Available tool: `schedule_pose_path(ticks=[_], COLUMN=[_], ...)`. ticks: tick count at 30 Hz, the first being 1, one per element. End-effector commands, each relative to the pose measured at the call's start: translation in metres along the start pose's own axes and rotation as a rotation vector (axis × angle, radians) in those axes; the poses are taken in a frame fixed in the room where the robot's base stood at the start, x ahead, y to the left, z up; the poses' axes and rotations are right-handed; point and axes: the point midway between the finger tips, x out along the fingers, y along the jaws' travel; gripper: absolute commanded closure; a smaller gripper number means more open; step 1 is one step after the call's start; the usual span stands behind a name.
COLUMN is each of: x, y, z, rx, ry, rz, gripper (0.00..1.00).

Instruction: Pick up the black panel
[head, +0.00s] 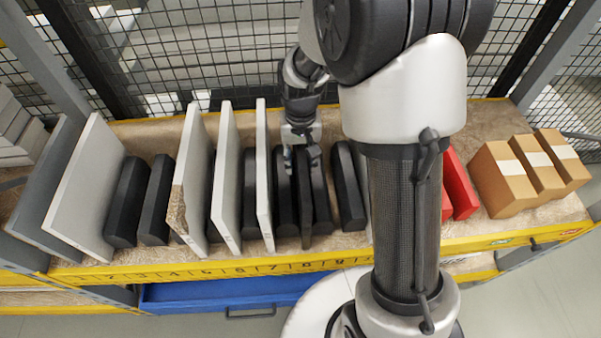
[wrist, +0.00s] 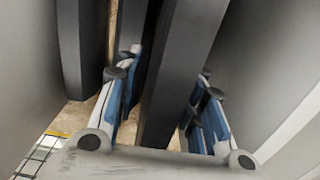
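The black panel (head: 305,215) stands upright on edge in the rack, in a slot between dark rounded dividers, near the middle of the shelf in the head view. My gripper (head: 301,155) is over its top edge, pointing down. In the wrist view the panel (wrist: 184,70) runs between the two blue-padded fingers of my gripper (wrist: 165,100). The fingers are spread, with gaps visible beside the panel, so the gripper looks open around it. The panel's lower part is hidden in the wrist view.
A pale panel (head: 264,180) stands close to the left, with more pale panels (head: 228,180) beyond. A dark divider (head: 347,185) stands to the right. Red pieces (head: 460,187) and cardboard boxes (head: 505,180) are farther right. A wire mesh fence (head: 190,50) rises behind the shelf.

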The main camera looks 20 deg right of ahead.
Motion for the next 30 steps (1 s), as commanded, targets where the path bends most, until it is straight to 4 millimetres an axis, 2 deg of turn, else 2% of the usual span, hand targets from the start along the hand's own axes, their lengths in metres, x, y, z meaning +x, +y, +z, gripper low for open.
schedule_pose_path(ticks=[1, 15, 30], x=[-0.0002, -0.0002, -0.0003], y=[0.0, -0.0001, 0.0], z=[-0.0001, -0.0002, -0.0002], rx=[0.0, 0.0, 0.0], ry=[0.0, 0.0, 0.001], rz=[0.0, 0.0, 0.0], gripper=[0.7, 1.0, 1.0])
